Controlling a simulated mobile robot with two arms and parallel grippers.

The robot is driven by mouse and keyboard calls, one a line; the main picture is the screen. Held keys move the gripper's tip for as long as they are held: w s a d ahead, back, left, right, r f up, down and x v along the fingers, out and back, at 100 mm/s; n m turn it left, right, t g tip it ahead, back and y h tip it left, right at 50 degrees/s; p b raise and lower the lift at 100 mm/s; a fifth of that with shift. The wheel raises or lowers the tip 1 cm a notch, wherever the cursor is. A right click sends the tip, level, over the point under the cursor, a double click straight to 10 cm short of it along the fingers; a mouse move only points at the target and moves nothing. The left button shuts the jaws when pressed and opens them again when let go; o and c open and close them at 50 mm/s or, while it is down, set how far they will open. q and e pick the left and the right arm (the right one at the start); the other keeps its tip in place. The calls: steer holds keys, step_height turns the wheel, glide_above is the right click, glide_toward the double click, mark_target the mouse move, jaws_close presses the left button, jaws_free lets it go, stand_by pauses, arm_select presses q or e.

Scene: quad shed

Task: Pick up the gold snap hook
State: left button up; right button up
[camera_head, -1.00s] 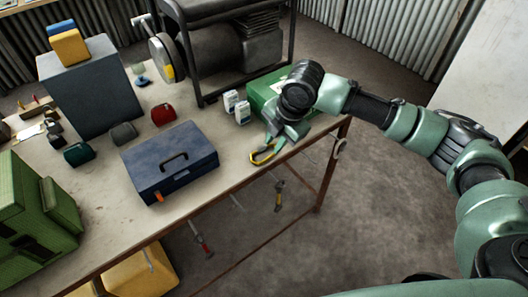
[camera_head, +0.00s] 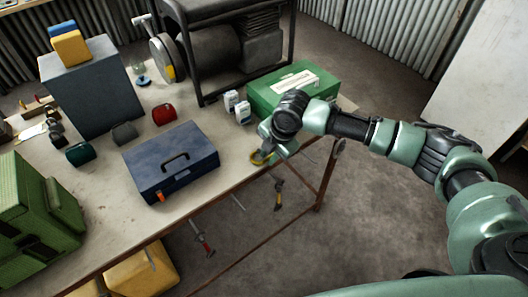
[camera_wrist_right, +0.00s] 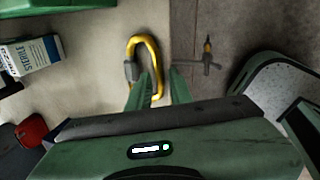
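The gold snap hook (camera_wrist_right: 135,43) lies near the table's front edge, a bent gold loop with a dark grey part on its left side. In the head view a little of the hook (camera_head: 258,159) shows beside my right gripper (camera_head: 268,150), which covers the rest. In the right wrist view my right gripper (camera_wrist_right: 160,82) points down over the hook, its two green fingers apart. The near right side of the loop lies between the fingers, with visible gaps. Whether a finger touches it cannot be told. My left gripper is not in view.
A green box (camera_head: 293,88) and white cartons (camera_head: 243,112) stand behind my right gripper. A dark blue toolbox (camera_head: 171,163) is to its left. The table edge is close, with a hammer (camera_head: 279,194) hanging below it. Bare tabletop (camera_head: 230,160) lies between toolbox and gripper.

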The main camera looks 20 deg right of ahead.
jaws_close()
